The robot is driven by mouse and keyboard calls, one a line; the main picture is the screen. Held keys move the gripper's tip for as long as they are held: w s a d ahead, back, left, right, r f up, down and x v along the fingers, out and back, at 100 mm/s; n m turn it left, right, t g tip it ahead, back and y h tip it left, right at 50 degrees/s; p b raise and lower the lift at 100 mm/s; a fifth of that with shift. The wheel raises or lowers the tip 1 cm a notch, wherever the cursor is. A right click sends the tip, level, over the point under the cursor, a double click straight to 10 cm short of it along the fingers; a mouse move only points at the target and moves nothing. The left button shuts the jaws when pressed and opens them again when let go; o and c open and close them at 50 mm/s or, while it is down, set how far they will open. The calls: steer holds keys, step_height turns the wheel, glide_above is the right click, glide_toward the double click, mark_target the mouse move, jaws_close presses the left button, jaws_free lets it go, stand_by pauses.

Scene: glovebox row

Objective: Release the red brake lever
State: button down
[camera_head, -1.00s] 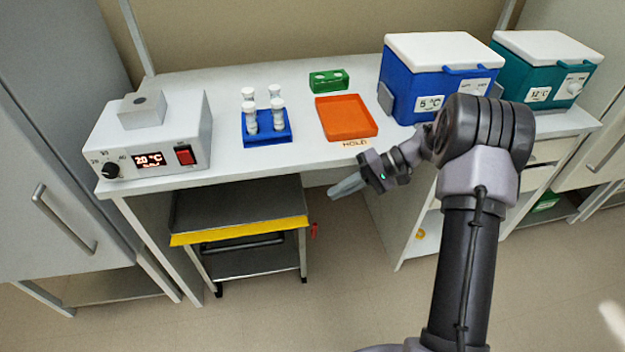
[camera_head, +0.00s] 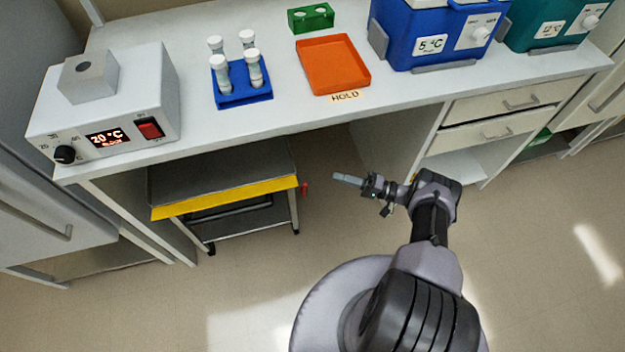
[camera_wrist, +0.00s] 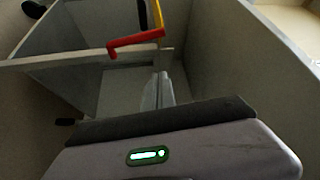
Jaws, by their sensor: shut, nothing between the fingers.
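The red brake lever (camera_head: 305,188) sticks out at the right end of the cart (camera_head: 222,170) with the yellow front edge, under the bench. In the wrist view the lever (camera_wrist: 136,42) is a red bent bar beside the yellow edge (camera_wrist: 158,14), above and a little left of my fingertips. My gripper (camera_head: 336,177) is shut and empty, to the right of the lever and apart from it. In the wrist view my gripper's fingers (camera_wrist: 163,76) are together and point toward the cart. How far the lever is from the fingertips in depth is hard to tell.
The bench (camera_head: 190,145) overhangs the cart and holds a heater box (camera_head: 150,90), a blue vial rack (camera_head: 245,98), an orange tray (camera_head: 335,62) and cooler boxes. A drawer cabinet (camera_head: 470,130) stands right of the cart. Floor between them is clear.

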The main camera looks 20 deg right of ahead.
mark_target(304, 186)
steer(key=w+a, duration=0.1)
steer(key=a, duration=0.8)
steer(key=shift+r+b, duration=0.15)
steer(key=shift+b, duration=0.3)
steer(key=shift+s+a, duration=0.1)
